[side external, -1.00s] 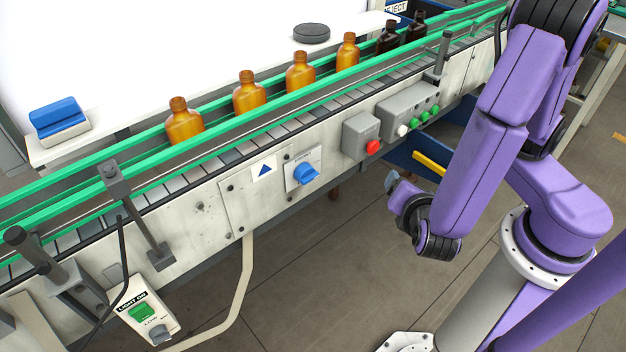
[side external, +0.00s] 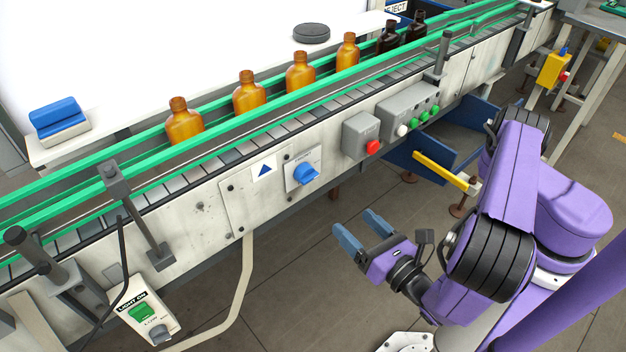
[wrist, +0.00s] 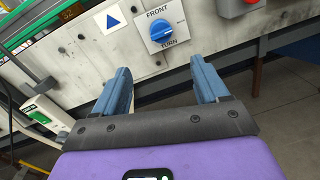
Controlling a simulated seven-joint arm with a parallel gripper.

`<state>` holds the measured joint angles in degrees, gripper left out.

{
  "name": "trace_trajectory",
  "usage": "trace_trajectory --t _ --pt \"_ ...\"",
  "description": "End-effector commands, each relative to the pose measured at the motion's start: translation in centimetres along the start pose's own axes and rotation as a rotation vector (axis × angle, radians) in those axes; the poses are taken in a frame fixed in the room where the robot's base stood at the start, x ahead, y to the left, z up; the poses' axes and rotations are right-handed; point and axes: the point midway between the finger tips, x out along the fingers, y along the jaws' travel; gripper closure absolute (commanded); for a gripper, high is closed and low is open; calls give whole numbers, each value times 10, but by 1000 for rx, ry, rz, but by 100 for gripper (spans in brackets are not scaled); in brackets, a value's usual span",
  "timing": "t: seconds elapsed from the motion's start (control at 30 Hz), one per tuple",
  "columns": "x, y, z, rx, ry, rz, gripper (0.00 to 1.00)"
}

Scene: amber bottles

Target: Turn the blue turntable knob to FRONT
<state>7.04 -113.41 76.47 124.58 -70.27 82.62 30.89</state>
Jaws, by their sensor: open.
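The blue turntable knob (side external: 306,174) sits on a white plate (side external: 293,183) on the side panel of the conveyor. In the wrist view the knob (wrist: 164,31) is ahead of my gripper, and its plate reads FRONT above and TURN below. The knob's bar lies nearly level there, tilted slightly. My gripper (side external: 362,229) is open and empty, with two blue fingers pointing toward the panel. It is below and to the right of the knob in the side view, apart from it. In the wrist view the fingers (wrist: 163,84) are spread below the knob.
A blue triangle sign (side external: 264,170) is left of the knob. To the right are a grey box with a red button (side external: 373,147) and a box with green buttons (side external: 424,116). Amber bottles (side external: 249,94) stand on the conveyor.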

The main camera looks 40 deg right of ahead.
Motion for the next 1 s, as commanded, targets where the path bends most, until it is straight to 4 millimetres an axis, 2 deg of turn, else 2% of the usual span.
trace_trajectory --t 0.7,0.9,1.0 --pt "124 -2 1 3 -2 -8 26" --pt "147 -2 1 2 0 -7 26" --pt "153 -1 1 1 0 -4 26"
